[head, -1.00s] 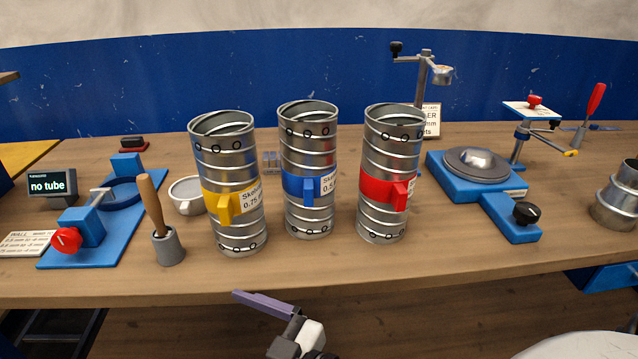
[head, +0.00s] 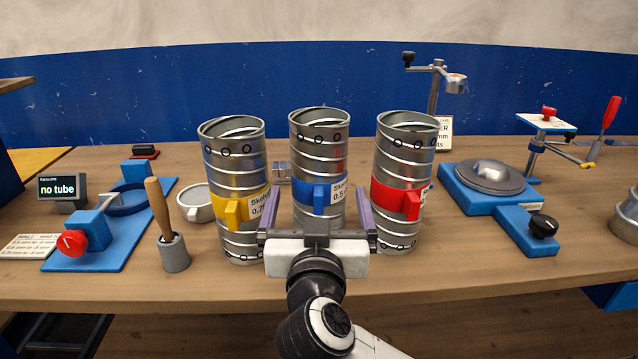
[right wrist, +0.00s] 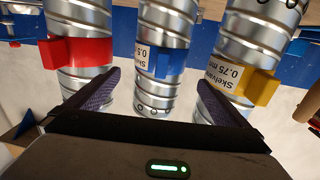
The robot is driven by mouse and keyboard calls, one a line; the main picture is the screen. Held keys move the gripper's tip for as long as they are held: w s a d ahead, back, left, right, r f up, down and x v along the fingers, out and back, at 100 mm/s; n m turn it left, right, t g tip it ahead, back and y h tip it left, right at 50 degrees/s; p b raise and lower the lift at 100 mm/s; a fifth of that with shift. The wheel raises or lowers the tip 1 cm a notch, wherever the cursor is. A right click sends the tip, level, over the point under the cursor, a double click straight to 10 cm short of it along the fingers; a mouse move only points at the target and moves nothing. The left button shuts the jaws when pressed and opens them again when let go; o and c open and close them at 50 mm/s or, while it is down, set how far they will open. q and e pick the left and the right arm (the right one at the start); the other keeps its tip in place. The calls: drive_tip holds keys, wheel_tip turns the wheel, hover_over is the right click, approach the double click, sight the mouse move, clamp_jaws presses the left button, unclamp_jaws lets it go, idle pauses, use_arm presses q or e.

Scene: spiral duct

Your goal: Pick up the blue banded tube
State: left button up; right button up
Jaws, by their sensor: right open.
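The blue banded tube (head: 319,150) is a ribbed metal cylinder standing upright between two others on the wooden bench. Its blue band (head: 318,194) has a block-shaped tab and a printed label. My right gripper (head: 316,211) is open in front of it, with its purple fingers spread to the left and right of the tube's lower part. In the right wrist view the blue banded tube (right wrist: 162,25) appears upside down between the fingers (right wrist: 155,88), with nothing held. Whether the fingers touch any tube cannot be told. My left gripper is not in view.
The yellow banded tube (head: 234,160) stands close on the left and the red banded tube (head: 404,155) close on the right, leaving narrow gaps. A wooden-handled tool in a grey holder (head: 173,252) stands left.

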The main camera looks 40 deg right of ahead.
sight(319, 187)
drive_tip(key=x, duration=0.4)
drive_tip(key=shift+w+d+f, duration=0.1)
drive_tip(key=shift+w+d, duration=0.05)
drive_tip(key=shift+d, duration=0.1)
drive_tip(key=shift+r+b+x, duration=0.2)
drive_tip(key=shift+b+x, duration=0.1)
drive_tip(key=shift+x, duration=2.4)
drive_tip(key=c, duration=1.3)
drive_tip(key=shift+r, duration=0.1)
drive_tip(key=shift+c, duration=0.3)
drive_tip(key=shift+r, duration=0.1)
